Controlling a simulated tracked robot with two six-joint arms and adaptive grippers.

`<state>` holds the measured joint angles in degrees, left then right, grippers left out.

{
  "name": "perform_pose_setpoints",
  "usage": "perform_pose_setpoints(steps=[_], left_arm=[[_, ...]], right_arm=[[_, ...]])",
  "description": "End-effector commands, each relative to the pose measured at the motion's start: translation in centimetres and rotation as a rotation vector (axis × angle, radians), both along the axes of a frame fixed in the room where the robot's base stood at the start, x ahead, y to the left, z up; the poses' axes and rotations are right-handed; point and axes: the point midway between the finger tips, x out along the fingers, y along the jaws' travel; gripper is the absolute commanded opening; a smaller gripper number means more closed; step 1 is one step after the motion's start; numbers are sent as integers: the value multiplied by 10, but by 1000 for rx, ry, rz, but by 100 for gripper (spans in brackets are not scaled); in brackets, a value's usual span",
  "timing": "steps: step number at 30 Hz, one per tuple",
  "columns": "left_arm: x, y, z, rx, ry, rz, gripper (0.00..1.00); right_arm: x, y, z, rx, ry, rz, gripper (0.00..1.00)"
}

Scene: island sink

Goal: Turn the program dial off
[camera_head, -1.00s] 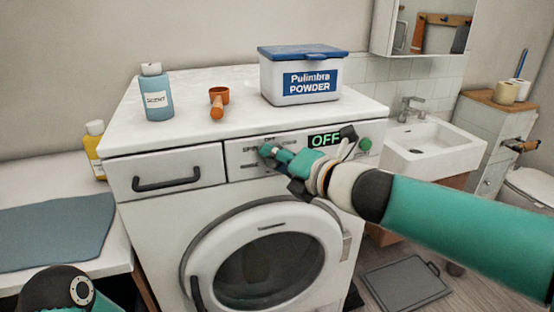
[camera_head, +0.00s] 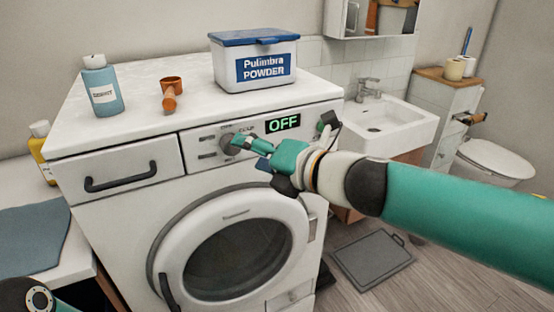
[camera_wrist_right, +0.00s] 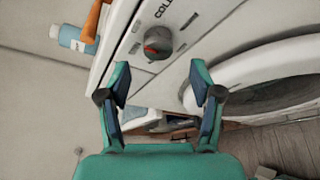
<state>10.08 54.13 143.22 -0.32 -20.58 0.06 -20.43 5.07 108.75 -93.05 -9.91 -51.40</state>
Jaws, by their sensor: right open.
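The program dial (camera_head: 227,143) is a grey round knob on the white washing machine's front panel. In the right wrist view the dial (camera_wrist_right: 158,43) shows a red mark and sits ahead of my fingers, with nothing gripped. The panel display (camera_head: 283,123) reads OFF in green. My right gripper (camera_head: 243,143) is open, its fingertips just in front of and right of the dial. In the wrist view the gripper (camera_wrist_right: 158,76) has a clear gap between its fingers. My left gripper is out of view.
A powder box (camera_head: 255,62), an orange scoop (camera_head: 170,95) and a blue scent bottle (camera_head: 102,88) stand on the machine top. A drawer handle (camera_head: 134,176) and round door (camera_head: 235,255) are close by. A sink (camera_head: 385,125) is at the right.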

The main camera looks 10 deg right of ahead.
Motion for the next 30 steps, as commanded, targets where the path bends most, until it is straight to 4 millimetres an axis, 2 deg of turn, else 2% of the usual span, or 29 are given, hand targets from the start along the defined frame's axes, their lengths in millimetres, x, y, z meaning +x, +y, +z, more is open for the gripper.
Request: perform_pose_setpoints(steps=[6, 13, 23, 26, 29, 30], left_arm=[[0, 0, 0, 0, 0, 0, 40], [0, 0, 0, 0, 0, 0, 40], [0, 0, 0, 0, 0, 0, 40], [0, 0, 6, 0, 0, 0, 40], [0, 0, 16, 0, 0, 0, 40], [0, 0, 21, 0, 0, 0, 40]], right_arm=[[-33, -25, 9, 0, -1, -2, 65], [-49, -37, 12, -1, 2, 0, 65], [-50, -38, 12, -1, 3, -1, 65], [-45, -44, 12, -3, 17, -17, 65], [-29, -49, -9, -19, 81, -35, 65], [-21, -51, -24, -29, 122, -42, 65]])
